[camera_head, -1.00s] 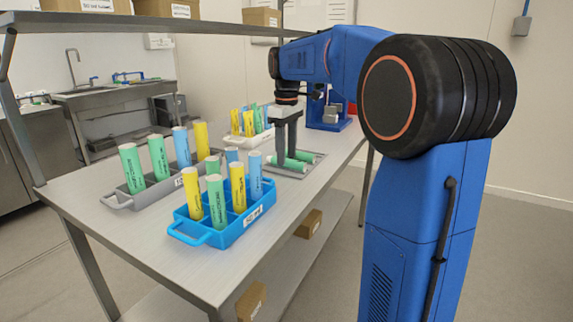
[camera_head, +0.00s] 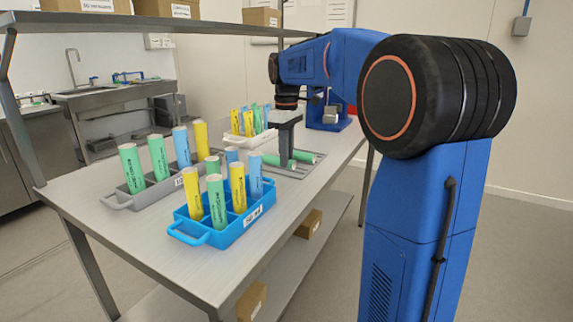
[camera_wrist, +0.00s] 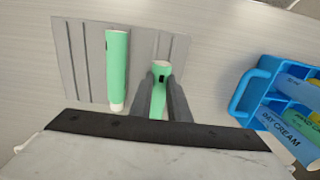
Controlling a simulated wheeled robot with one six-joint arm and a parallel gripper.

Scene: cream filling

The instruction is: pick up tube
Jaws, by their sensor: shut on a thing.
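Two green tubes lie on a grey grooved tray (camera_wrist: 75,60) on the table. In the wrist view one green tube (camera_wrist: 117,65) lies free along a groove, to the left of my gripper. The other green tube (camera_wrist: 158,97) is between the fingers of my gripper (camera_wrist: 163,85), which is shut on it; its near part is partly hidden by the fingers. In the head view my gripper (camera_head: 287,160) reaches down to the grey tray (camera_head: 290,174), with a green tube (camera_head: 302,155) to its right and the gripped tube's end (camera_head: 270,160) to its left.
A blue crate (camera_head: 237,232) with yellow, green and blue tubes stands at the near table edge. A grey crate (camera_head: 136,197) with several tubes is to its left. A white crate (camera_head: 262,140) with tubes stands behind. A shelf (camera_head: 120,25) runs above the table.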

